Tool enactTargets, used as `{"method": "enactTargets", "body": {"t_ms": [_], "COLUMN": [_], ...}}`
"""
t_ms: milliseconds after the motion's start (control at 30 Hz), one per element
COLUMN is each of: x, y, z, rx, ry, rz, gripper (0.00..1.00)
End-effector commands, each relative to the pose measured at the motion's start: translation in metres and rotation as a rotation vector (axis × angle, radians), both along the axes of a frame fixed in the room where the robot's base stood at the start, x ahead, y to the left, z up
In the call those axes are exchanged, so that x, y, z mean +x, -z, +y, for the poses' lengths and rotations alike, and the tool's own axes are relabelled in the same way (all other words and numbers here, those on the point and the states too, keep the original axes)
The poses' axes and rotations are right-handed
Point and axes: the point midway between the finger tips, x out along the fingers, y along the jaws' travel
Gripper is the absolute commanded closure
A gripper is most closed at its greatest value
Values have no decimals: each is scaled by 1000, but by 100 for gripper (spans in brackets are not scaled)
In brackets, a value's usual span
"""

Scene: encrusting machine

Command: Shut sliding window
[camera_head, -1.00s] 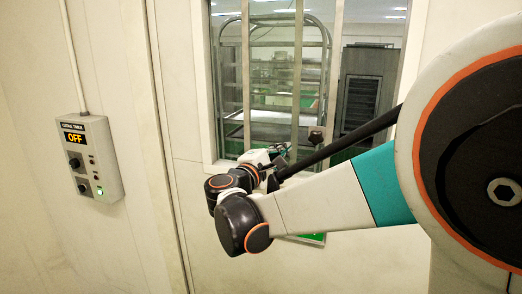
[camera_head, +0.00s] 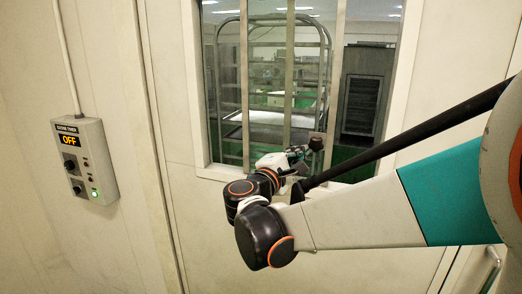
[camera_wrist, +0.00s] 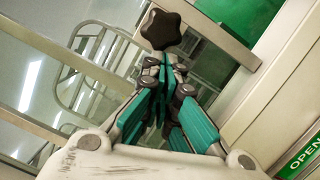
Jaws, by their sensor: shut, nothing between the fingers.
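The sliding window (camera_head: 341,85) is set in the pale wall, with upright metal frame bars across its opening. I cannot tell for certain how far its pane stands open. A black star-shaped knob (camera_head: 317,142) shows at the window's lower part, and it also appears in the wrist view (camera_wrist: 162,28) just beyond my fingertips. My gripper (camera_head: 298,156) is in front of the window's lower edge, left of the knob. In the wrist view my gripper (camera_wrist: 165,68) has its teal fingers together, with nothing held. I cannot tell whether the fingertips touch the knob.
A grey control box (camera_head: 84,160) with a lit OFF display hangs on the left wall. A green OPEN sign (camera_wrist: 303,160) shows at the right of the wrist view. Behind the glass stand a metal rack (camera_head: 232,95) and a dark cabinet (camera_head: 362,92).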

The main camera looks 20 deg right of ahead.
Motion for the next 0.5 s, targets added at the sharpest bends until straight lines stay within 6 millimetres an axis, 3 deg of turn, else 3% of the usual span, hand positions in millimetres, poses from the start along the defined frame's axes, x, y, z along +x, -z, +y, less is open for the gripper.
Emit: {"method": "enactTargets", "body": {"t_ms": [300,500], "x": [-49,-68], "y": [-2,-1], "z": [-65,-90], "rx": [0,0], "ry": [7,5], "rz": [-1,-1], "gripper": [100,100]}}
